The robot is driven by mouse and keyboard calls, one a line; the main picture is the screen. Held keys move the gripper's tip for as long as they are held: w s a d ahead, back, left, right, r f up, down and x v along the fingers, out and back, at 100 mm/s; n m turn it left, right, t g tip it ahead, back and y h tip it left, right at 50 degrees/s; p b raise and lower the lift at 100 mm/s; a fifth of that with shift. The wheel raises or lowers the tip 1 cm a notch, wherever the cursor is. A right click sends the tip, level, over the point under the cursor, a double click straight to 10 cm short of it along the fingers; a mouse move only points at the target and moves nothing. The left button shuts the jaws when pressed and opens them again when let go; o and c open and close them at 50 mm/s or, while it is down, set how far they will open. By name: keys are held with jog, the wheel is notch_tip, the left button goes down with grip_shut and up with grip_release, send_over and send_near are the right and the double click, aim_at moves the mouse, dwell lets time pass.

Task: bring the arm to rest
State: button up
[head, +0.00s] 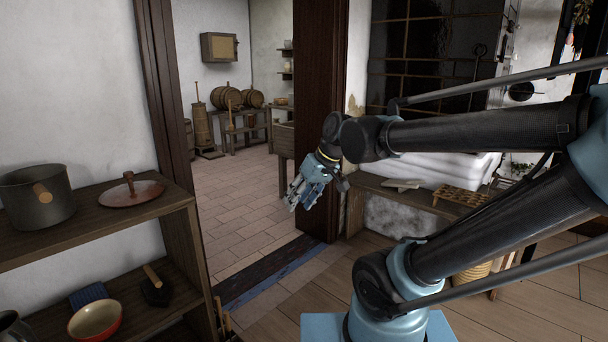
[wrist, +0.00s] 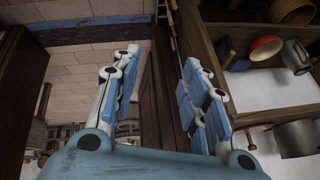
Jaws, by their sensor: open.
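My gripper (head: 308,190) hangs in the air in front of the doorway in the head view, at the end of my outstretched arm. It points down and to the left. In the wrist view my gripper (wrist: 160,95) shows its two blue-and-white fingers apart, with nothing between them. It touches nothing that I can see.
A stove bench (head: 420,194) with white bedding (head: 440,168) stands behind my arm. The doorway floor (head: 235,200) is clear.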

jog(key=s+d+f+m+h, duration=0.2)
jog(key=d+f, duration=0.4)
jog(key=d, duration=0.4)
jog(key=s+d+f+m+h, duration=0.3)
jog(key=s+d+f+m, duration=0.1)
jog(key=d, duration=0.6)
jog(key=shift+s+f+m+g, duration=0.4)
jog(key=shift+s+f, duration=0.45)
jog(key=shift+s, duration=0.3)
jog(key=shift+c, duration=0.6)
jog(key=shift+c, duration=0.3)
